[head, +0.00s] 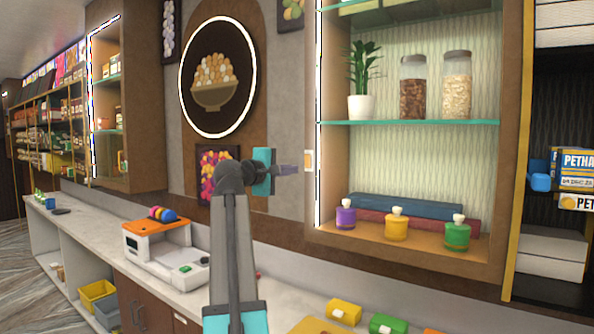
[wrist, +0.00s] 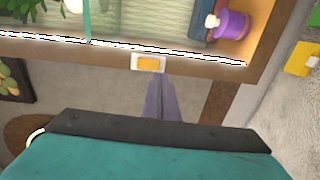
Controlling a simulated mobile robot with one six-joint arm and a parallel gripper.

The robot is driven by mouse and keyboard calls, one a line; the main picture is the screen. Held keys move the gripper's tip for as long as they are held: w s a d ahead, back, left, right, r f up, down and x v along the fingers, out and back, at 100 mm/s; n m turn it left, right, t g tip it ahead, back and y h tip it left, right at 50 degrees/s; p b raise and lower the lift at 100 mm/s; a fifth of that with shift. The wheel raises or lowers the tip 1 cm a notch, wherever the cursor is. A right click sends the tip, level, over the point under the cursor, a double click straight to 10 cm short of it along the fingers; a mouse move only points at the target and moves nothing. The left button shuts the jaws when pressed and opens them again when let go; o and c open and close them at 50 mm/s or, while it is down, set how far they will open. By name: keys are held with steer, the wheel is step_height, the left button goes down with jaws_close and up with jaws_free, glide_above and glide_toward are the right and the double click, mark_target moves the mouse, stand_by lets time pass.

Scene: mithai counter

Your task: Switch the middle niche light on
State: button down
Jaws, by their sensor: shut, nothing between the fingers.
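The switch (head: 308,160) is a small white plate with an orange centre on the left frame of the wooden niche (head: 410,243). In the wrist view the switch (wrist: 148,63) lies just beyond my fingertips. My gripper (head: 296,169) is shut and empty, its purple-grey fingers pointing right at the switch. The fingertips (wrist: 160,76) sit very close to the plate's lower edge; I cannot tell whether they touch it. A bright white strip (head: 319,100) runs along the niche's left edge, and the niche inside looks bright.
The niche holds jars, a plant and purple, yellow and green bottles (head: 457,236). Another niche (head: 130,150) with a white strip is at left. A dark shelf (head: 545,90) stands at right. A scale (head: 160,250) stands on the counter below.

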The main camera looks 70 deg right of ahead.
steer(key=f+b+v, duration=0.1)
steer(key=b+v, duration=0.1)
steer(key=v, duration=0.6)
steer(key=shift+a+f, duration=0.15)
steer(key=shift+f, duration=0.1)
steer(key=shift+w, duration=0.1)
